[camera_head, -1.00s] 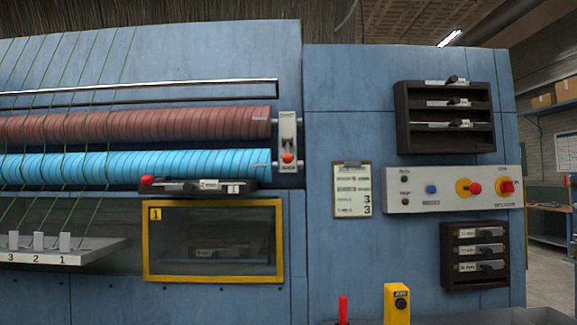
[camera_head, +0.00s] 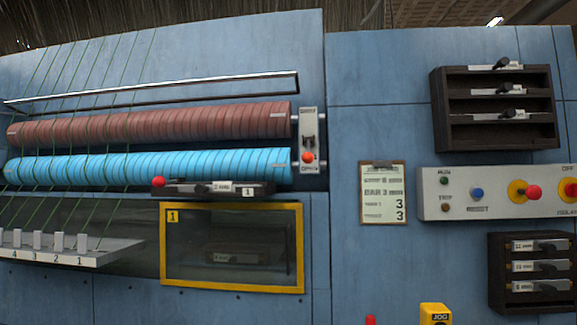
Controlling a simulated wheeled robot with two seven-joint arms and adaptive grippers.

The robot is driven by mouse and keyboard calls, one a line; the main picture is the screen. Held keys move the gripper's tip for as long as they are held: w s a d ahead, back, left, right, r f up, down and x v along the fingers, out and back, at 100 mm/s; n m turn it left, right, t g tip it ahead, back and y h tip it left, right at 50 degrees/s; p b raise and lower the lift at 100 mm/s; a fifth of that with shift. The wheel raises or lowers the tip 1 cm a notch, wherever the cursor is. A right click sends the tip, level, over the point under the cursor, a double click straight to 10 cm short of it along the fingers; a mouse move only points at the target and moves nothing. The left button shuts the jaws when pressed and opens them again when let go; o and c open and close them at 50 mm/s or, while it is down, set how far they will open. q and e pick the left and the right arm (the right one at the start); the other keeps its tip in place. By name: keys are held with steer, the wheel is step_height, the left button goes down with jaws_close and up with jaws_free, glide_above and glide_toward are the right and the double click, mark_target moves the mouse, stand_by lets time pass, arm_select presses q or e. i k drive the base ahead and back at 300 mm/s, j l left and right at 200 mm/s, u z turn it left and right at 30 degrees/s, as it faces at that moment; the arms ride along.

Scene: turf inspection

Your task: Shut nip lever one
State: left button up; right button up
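The nip lever (camera_head: 308,157) has an orange-red knob and sits on a pale upright plate (camera_head: 309,125) at the right end of two rollers. Its knob is at the low end of the plate, beside small lettering that seems to read OPEN. The upper roller (camera_head: 150,123) is brown-red, and the lower roller (camera_head: 150,166) is bright blue. A dark bar (camera_head: 235,190) below the blue roller carries a red knob (camera_head: 158,181) at its left and a label 1. Neither of my grippers is in view.
A yellow-framed window (camera_head: 232,204) marked 1 lies below the bar. A clipboard (camera_head: 383,192), control panel (camera_head: 450,192), upper rack (camera_head: 495,106) and lower rack (camera_head: 525,270) are at right. A numbered shelf (camera_head: 70,258) juts out at left. A yellow JOG box (camera_head: 435,314) stands at the bottom.

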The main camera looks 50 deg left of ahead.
mark_target(308, 157)
steer(key=i+u, duration=0.15)
steer(key=u, duration=0.25)
steer(key=i+u, duration=0.15)
steer(key=u, duration=0.25)
